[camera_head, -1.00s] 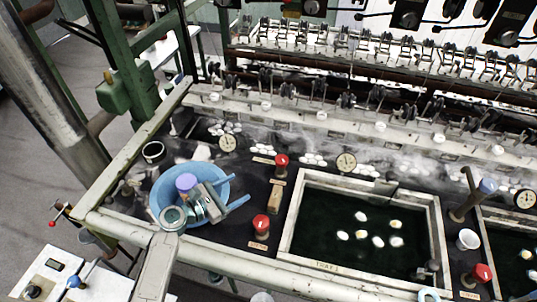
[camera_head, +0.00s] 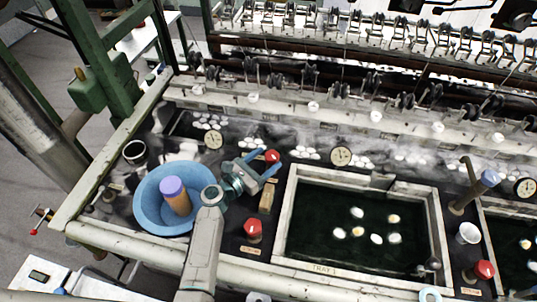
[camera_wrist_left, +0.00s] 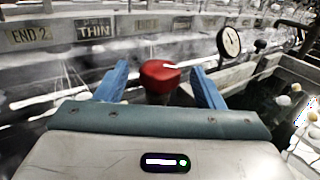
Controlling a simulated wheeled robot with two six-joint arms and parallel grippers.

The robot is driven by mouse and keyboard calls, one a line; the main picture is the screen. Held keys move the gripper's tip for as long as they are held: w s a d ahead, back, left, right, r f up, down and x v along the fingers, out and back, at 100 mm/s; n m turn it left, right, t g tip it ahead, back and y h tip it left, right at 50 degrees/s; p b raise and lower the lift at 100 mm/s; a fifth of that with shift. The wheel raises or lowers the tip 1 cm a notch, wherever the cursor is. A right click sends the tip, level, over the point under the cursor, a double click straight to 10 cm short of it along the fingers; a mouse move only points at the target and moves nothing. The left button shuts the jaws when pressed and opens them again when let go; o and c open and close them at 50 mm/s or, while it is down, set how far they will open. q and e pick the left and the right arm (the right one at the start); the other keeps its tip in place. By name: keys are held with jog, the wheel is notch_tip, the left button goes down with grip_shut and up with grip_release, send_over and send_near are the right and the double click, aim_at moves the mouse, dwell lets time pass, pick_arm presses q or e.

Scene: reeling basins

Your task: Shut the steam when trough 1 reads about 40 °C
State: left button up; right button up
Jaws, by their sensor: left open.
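My left gripper (camera_head: 263,168) reaches across from the blue basin, and its blue fingers are open. A red knob (camera_head: 272,156) stands at its fingertips. In the left wrist view the same knob (camera_wrist_left: 160,75) is between the two fingers (camera_wrist_left: 158,88), with gaps on both sides. A second red knob (camera_head: 253,229) stands nearer the front rail. A round dial gauge (camera_head: 341,155) is behind the dark trough (camera_head: 432,191); it also shows in the left wrist view (camera_wrist_left: 229,42). Its reading is too small to tell. My right gripper is not in view.
The blue basin (camera_head: 146,211) holds a brush-like tool with a purple top (camera_head: 172,187). Another dial (camera_head: 213,139) is farther left. A white cup (camera_head: 468,233) and a third red knob (camera_head: 484,270) stand right of the trough. Steam drifts over the back channel.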

pick_arm(q)
jog(key=shift+x, duration=0.8)
jog(key=shift+c, duration=0.4)
jog(key=c, duration=0.9)
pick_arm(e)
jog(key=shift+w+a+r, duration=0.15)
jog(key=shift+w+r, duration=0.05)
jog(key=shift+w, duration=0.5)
